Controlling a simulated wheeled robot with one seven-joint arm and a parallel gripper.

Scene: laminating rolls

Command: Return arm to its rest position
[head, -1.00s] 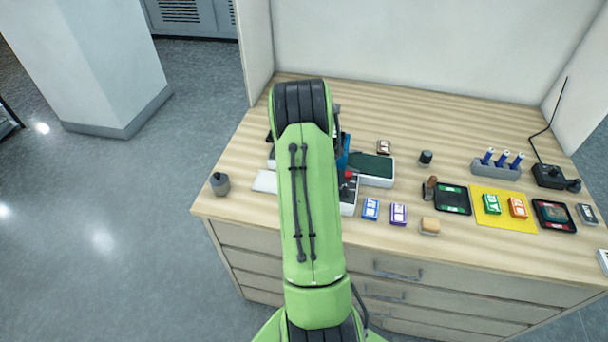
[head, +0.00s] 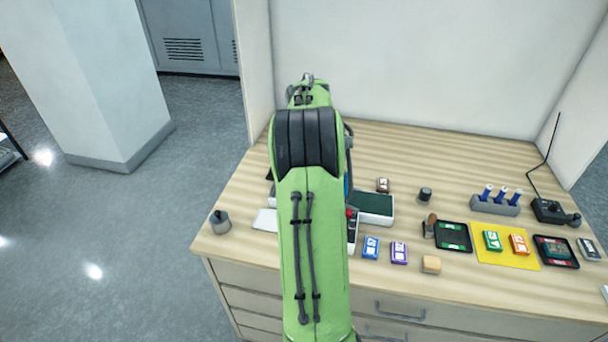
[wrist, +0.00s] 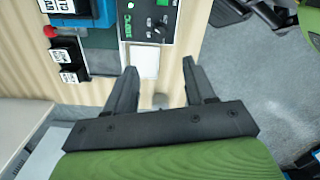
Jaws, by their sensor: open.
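My gripper (wrist: 160,88) shows in the wrist view with its two black fingers apart and nothing between them. It hangs above the left part of the wooden table (head: 440,165). Past the fingertips lie a white card (wrist: 144,62) and a machine panel with a green label and a knob (wrist: 150,20). In the head view my green arm reaches up the middle of the picture and hides the gripper and much of the machine behind it.
Right of my arm stand a dark green pad (head: 373,203), a blue box (head: 371,247), a purple box (head: 399,252) and a tan block (head: 431,264). Farther right are a yellow mat (head: 490,258) and a marker holder (head: 483,206). A grey weight (head: 220,222) stands at the left edge. White walls close the back.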

